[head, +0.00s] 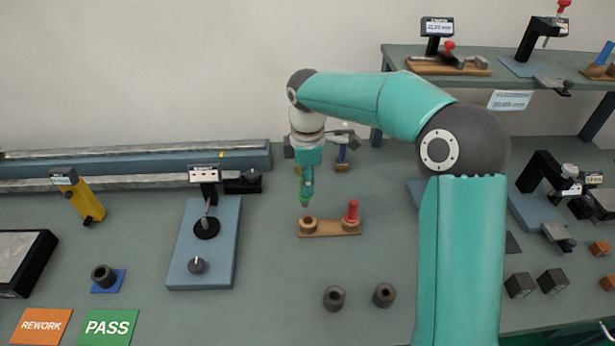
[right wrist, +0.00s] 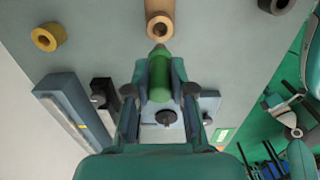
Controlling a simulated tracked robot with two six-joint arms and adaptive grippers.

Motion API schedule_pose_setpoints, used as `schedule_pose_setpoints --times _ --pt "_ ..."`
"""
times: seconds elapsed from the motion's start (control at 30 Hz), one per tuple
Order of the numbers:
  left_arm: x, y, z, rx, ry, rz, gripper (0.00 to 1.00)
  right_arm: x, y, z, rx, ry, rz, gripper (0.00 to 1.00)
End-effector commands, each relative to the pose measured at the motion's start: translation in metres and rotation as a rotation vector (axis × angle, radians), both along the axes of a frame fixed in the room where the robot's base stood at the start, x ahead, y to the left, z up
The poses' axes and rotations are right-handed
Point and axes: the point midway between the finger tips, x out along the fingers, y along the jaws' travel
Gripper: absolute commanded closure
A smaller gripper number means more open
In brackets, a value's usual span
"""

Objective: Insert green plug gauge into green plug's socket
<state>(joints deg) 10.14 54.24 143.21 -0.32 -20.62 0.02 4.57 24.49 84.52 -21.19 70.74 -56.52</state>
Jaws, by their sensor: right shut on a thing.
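The green plug gauge (right wrist: 160,82) is held between the fingers of my right gripper (right wrist: 160,74), which is shut on it. In the head view the right gripper (head: 307,186) points down, and the plug's green lower end (head: 304,202) shows just above the wooden holder (head: 329,229). The holder's left socket (head: 308,221) is an empty round hole. In the right wrist view the plug's tip is close to the socket (right wrist: 160,25) and outside its opening. A red plug (head: 351,212) stands upright at the holder's right end. My left gripper is out of view.
A blue-based dial stand (head: 180,262) is left of the holder. Two dark rings (head: 334,298) lie in front. Behind stands a blue-handled gauge (head: 342,155). PASS (head: 107,327) and REWORK (head: 41,326) mats are front left.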

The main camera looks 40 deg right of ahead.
Motion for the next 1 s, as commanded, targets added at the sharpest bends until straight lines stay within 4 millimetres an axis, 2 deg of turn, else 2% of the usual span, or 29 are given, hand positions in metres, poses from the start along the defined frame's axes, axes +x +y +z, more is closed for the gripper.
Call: schedule_pose_setpoints --times 0.23,0.8,1.0 --pt "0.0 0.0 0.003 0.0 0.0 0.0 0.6 -0.003 -0.006 0.001 -0.001 -0.001 -0.009 1.0" --pt "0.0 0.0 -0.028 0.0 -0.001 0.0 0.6 -0.001 -0.004 -0.043 0.0 0.0 -0.003 1.0" --pt "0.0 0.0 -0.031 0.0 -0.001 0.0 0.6 -0.001 -0.003 -0.048 0.0 0.0 -0.001 1.0"
